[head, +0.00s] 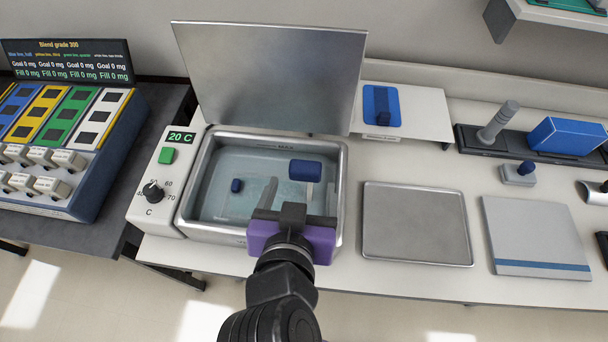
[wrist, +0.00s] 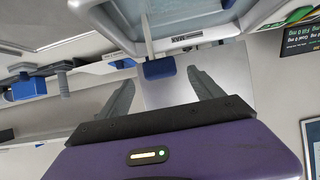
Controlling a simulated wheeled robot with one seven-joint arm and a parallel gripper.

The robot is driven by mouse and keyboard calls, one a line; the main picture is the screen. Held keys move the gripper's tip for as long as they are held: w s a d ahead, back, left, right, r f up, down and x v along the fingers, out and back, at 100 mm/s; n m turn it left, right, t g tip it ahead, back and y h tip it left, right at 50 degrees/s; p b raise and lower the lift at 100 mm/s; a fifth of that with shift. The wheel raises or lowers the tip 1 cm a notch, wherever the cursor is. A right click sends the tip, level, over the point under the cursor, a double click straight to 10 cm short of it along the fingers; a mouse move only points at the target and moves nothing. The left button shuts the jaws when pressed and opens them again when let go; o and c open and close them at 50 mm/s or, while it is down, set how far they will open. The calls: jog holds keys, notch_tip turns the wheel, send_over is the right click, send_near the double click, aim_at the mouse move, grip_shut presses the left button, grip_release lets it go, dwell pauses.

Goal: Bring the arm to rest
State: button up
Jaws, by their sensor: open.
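My gripper (head: 291,195) is over the front part of the open water bath (head: 342,200) in the head view, its purple body near the front rim. In the wrist view my gripper (wrist: 160,88) has its two grey fingers spread wide apart with nothing held between them. A blue block-like handle (head: 305,170) on a pale stem stands in the bath beyond the fingers. A blue handle (wrist: 159,68) also shows just beyond the fingertips in the wrist view, apart from them. A smaller blue knob (head: 236,185) is in the water at the left.
The bath's raised metal lid (head: 270,75) stands behind it. The control panel (head: 160,180) reads 20 C. A metal tray (head: 415,222) and a grey flat plate (head: 535,240) lie to the right. A blend dispenser (head: 65,130) stands at the left.

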jog(key=shift+v, duration=0.9)
jog(key=a+r+n+t+y, duration=0.2)
jog(key=a+r+n+y, duration=0.2)
jog(key=a+y, duration=0.15)
jog(key=s+d+f+m+h, duration=0.1)
jog(key=s+d+f, duration=0.3)
jog(key=s+d, duration=0.6)
jog(key=s+d+f+m+h, duration=0.2)
jog(key=s+d+f+h, duration=0.2)
jog(key=s+d, duration=0.7)
jog(key=d+f, duration=0.1)
jog(key=d, duration=0.6)
jog(key=shift+d+f+m+t, duration=0.2)
jog(key=shift+m+t, duration=0.1)
